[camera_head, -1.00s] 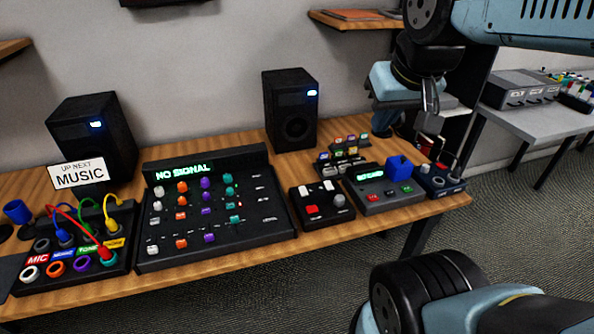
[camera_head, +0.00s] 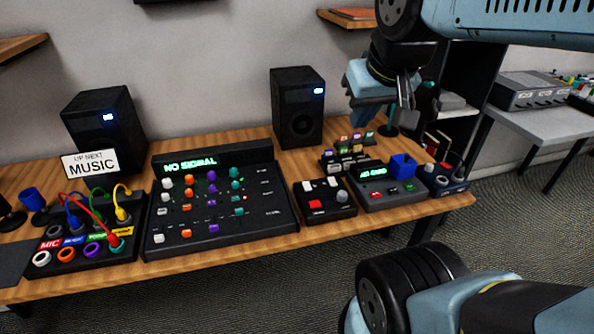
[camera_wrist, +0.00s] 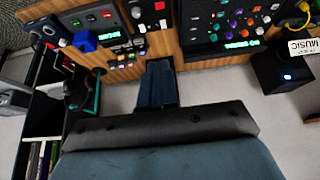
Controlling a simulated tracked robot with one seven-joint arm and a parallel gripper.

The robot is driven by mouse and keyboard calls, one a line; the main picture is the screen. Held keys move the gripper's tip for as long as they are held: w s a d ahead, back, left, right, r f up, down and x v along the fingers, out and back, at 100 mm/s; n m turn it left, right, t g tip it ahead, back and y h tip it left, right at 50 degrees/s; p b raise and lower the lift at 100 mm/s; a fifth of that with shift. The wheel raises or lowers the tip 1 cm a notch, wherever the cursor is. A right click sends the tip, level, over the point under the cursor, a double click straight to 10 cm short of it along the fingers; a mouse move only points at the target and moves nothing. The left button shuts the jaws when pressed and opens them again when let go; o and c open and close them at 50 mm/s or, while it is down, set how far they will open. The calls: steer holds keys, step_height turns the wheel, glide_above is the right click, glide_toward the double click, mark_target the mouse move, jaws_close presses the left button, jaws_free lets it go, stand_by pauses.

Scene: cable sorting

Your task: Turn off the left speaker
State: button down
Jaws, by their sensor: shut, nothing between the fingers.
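The left speaker (camera_head: 104,135) is a black box at the back left of the wooden desk, behind the "MUSIC" sign. A small blue-white light (camera_head: 108,117) glows on its front. In the wrist view, the left speaker (camera_wrist: 284,62) is at the right edge, its light also lit. My gripper (camera_head: 405,100) is in the air above the desk's right part, far to the right of the left speaker and apart from it. In the wrist view, its fingers (camera_wrist: 158,84) are together and empty.
A lit right speaker (camera_head: 297,108) stands between my gripper and the left speaker. A mixer (camera_head: 270,225) showing "NO SIGNAL", a cable patch box (camera_head: 70,268) and the "MUSIC" sign (camera_head: 90,163) are in front. A grey side table (camera_head: 545,128) stands at right.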

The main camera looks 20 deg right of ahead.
steer(key=n+g, duration=0.4)
steer(key=n, duration=1.4)
glide_above(305, 183)
steer(key=s, duration=0.2)
step_height(305, 183, down, 23)
steer(key=shift+s+r, duration=0.15)
steer(key=f, duration=0.4)
steer(key=w+f, duration=0.1)
steer(key=f, duration=0.8)
steer(key=shift+w+f, duration=0.35)
steer(key=shift+f, duration=0.05)
